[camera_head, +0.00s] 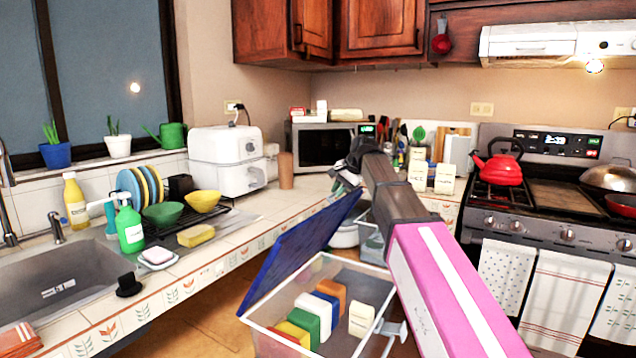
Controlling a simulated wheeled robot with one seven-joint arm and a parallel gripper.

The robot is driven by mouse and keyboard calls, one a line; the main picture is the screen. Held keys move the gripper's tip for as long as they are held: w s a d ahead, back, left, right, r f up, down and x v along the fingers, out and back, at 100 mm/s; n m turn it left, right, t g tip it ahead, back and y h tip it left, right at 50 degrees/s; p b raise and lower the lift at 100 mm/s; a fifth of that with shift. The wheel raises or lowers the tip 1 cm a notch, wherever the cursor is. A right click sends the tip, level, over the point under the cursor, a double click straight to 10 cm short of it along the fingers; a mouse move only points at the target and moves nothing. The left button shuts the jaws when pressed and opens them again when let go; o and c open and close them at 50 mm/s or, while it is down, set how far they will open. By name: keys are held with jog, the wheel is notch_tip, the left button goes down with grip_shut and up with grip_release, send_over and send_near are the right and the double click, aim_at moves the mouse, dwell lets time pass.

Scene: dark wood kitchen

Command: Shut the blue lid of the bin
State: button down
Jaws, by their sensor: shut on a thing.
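The bin (258,336) is a clear, pale-rimmed box at the bottom centre with colored blocks inside. Its blue lid (298,252) is open, tilted steeply up along the bin's left side. My gripper (344,186) is at the lid's upper far corner, shut on its edge. My arm comes in from the lower right, passing over the bin's right side and hiding part of it. The fingertips are small and partly covered by my wrist.
A tiled counter with a sink (75,285) runs along the left. A stove (545,190) with a red kettle (497,168) stands at the right. A grey container (372,246) sits just behind the bin. The wooden floor shows left of the bin.

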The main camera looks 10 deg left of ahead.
jog(key=s+d+f+t+y, duration=0.1)
jog(key=s+d+f+y, duration=0.1)
jog(key=d+f, duration=0.4)
jog(key=s+d+f+t+y, duration=0.1)
jog(key=s+d+f+y, duration=0.2)
jog(key=d+f, duration=0.4)
jog(key=s+d+f+t+y, duration=0.2)
jog(key=d+f, duration=0.4)
jog(key=f, duration=0.7)
jog(key=shift+s+d+f+y, duration=0.1)
jog(key=shift+s+y, duration=0.15)
jog(key=shift+y, duration=0.35)
jog(key=shift+s+d+f+y, duration=0.1)
jog(key=shift+s+y, duration=0.15)
jog(key=shift+y, duration=0.35)
jog(key=shift+s+d+f, duration=0.1)
jog(key=shift+d+f, duration=0.05)
jog(key=shift+f, duration=0.9)
jog(key=shift+f, duration=0.1)
jog(key=c, duration=1.2)
grip_release()
jog(key=shift+o, duration=0.2)
